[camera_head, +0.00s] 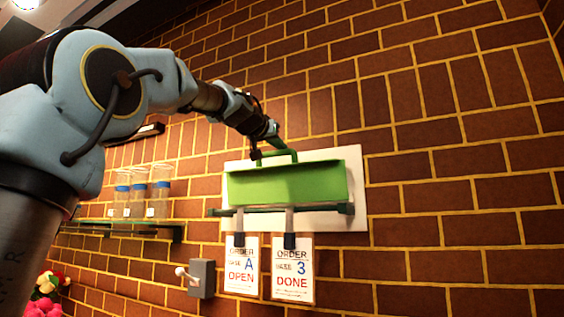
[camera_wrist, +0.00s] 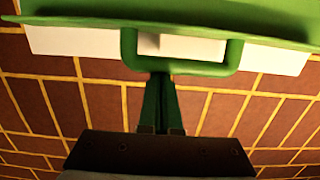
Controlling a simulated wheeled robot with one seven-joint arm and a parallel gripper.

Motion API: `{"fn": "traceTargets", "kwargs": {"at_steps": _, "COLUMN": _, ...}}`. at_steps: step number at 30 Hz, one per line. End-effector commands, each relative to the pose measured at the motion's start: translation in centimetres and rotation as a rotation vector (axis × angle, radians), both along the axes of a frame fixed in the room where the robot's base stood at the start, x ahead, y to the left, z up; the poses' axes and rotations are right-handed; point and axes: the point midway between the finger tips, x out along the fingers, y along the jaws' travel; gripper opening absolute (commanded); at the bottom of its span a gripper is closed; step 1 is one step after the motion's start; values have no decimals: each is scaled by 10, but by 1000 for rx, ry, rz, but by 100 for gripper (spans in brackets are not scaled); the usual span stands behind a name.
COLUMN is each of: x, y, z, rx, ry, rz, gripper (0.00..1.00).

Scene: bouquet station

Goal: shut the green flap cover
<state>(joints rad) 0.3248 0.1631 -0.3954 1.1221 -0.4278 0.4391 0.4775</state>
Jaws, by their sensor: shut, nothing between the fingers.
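The green flap cover (camera_head: 290,187) is mounted on a white board (camera_head: 357,182) on the brick wall. In the head view its face stands above a dark green rail; I cannot tell how far it is tilted. A green loop handle (camera_head: 265,155) rises at its upper left edge. In the wrist view the cover (camera_wrist: 75,14) crosses the top, and the handle (camera_wrist: 236,55) comes down from it. My gripper (camera_wrist: 160,78) is shut and empty, its dark green fingertips at the handle's crossbar. They seem to touch it, but contact is unclear. In the head view my gripper (camera_head: 279,144) is at the handle.
Two order cards (camera_head: 241,266) (camera_head: 293,271) hang from clips under the rail (camera_head: 330,209). A grey switch box (camera_head: 201,278) with a lever is at lower left. Blue-banded jars (camera_head: 139,193) stand on a glass shelf (camera_head: 100,228). Flowers (camera_head: 46,285) are at bottom left. The right wall is bare.

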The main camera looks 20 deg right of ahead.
Motion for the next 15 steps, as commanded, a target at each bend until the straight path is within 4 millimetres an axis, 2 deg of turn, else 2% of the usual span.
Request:
{"fn": "traceTargets", "kwargs": {"at_steps": 1, "x": -2, "y": 3, "z": -15, "rx": -16, "ry": -12, "rz": 0, "gripper": 0}}
{"fn": "traceTargets", "kwargs": {"at_steps": 15, "x": -19, "y": 25, "z": -29, "rx": -162, "ry": -127, "rz": 0, "gripper": 0}}
